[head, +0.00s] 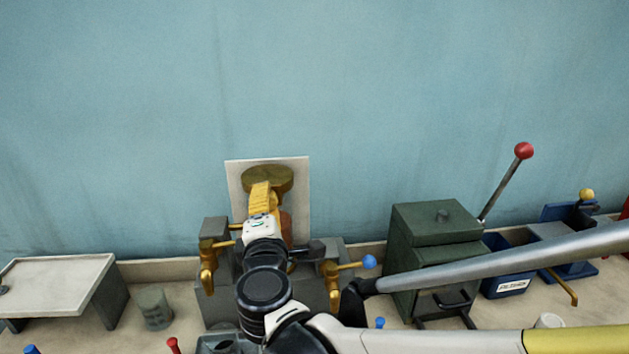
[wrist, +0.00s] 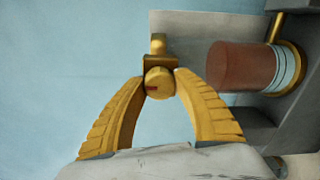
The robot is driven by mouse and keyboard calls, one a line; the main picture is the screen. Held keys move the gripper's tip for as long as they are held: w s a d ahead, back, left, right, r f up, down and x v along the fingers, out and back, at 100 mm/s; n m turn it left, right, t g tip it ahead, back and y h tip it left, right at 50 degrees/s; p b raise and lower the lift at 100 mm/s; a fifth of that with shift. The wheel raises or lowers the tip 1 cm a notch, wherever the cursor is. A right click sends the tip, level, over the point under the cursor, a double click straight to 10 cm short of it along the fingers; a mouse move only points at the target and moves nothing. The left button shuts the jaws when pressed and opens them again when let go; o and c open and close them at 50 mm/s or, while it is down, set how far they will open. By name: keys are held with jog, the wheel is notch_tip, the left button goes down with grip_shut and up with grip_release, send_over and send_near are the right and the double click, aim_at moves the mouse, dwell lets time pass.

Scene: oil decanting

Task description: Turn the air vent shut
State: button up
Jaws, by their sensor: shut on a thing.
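The air vent (wrist: 160,84) is a small round brass knob with a dark red mark on its face, on a brass block and post in the wrist view. The two yellow fingers of my gripper (wrist: 160,86) come in from below, one on each side of the knob, and are shut on it. In the head view my gripper (head: 261,188) reaches up in front of a brass disc (head: 275,178) on a pale upright plate (head: 236,185). The knob itself is hidden there behind the fingers and wrist.
A copper-brown cylinder (wrist: 237,68) with a brass ring lies close right of the knob in the wrist view. In the head view brass taps (head: 208,270) flank my arm. A green box (head: 437,235) and a red-balled lever (head: 523,151) stand right; a grey table (head: 60,270) stands left.

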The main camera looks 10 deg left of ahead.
jog(key=o, duration=1.2)
jog(key=shift+s, duration=0.15)
jog(key=v, duration=1.1)
jog(key=shift+s, duration=0.35)
